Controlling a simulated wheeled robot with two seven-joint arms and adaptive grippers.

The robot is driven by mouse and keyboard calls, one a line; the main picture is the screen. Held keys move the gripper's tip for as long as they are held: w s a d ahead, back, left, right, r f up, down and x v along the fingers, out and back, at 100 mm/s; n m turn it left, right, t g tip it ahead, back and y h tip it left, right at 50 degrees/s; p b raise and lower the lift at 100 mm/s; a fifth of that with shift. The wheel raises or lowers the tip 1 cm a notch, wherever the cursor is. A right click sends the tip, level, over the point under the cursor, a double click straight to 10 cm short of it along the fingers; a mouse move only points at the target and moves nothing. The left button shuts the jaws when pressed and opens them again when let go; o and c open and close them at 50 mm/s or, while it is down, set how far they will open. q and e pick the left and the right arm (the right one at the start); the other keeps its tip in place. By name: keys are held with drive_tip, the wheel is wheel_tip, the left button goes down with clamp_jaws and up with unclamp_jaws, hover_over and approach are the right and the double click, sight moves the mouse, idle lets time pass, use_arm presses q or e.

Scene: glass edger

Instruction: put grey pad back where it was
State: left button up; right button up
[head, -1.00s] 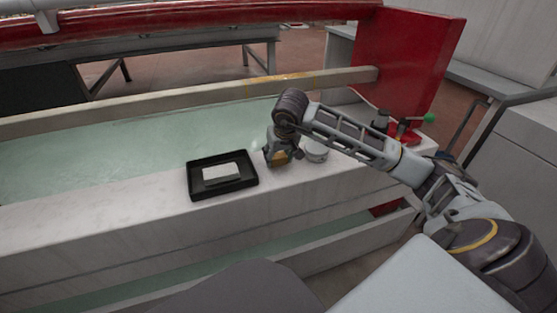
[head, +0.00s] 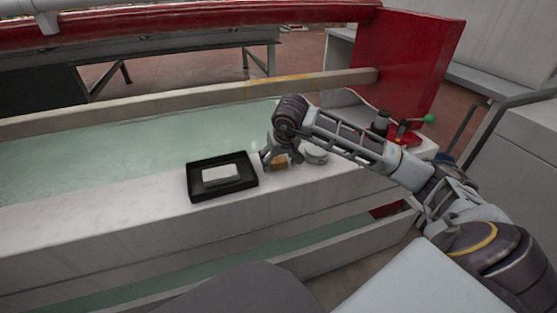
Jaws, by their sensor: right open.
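The light grey pad (head: 221,174) lies flat inside a black tray (head: 194,188) on the white ledge. My right gripper (head: 270,166) is just right of the tray, pointing down at the ledge, open. A small tan-orange block (head: 280,163) shows at the gripper, partly hidden by it; I cannot tell whether it lies between the fingers. My left gripper is not in view.
A round white container (head: 316,155) stands on the ledge right of my right gripper, close to my arm. A green-tipped lever (head: 429,118) on a red fitting stands farther right. The pale ledge (head: 100,215) left of the tray is clear. A greenish trough (head: 90,160) lies behind it.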

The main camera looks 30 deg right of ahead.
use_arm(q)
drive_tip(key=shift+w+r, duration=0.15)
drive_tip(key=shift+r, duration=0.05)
use_arm(e)
drive_tip(key=shift+r, duration=0.1)
drive_tip(key=shift+s+r+p, duration=0.15)
drive_tip(key=shift+r+p, duration=0.2)
drive_tip(key=shift+r, duration=0.2)
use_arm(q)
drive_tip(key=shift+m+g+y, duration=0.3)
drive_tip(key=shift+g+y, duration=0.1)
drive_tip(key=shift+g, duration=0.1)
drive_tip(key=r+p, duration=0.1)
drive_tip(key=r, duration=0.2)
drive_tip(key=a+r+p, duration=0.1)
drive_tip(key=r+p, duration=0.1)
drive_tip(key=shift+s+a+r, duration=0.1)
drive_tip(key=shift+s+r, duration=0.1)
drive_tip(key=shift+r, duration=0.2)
use_arm(e)
drive_tip(key=v, duration=1.1)
drive_tip(key=shift+s+a+f, duration=0.1)
drive_tip(key=shift+s+f, duration=0.05)
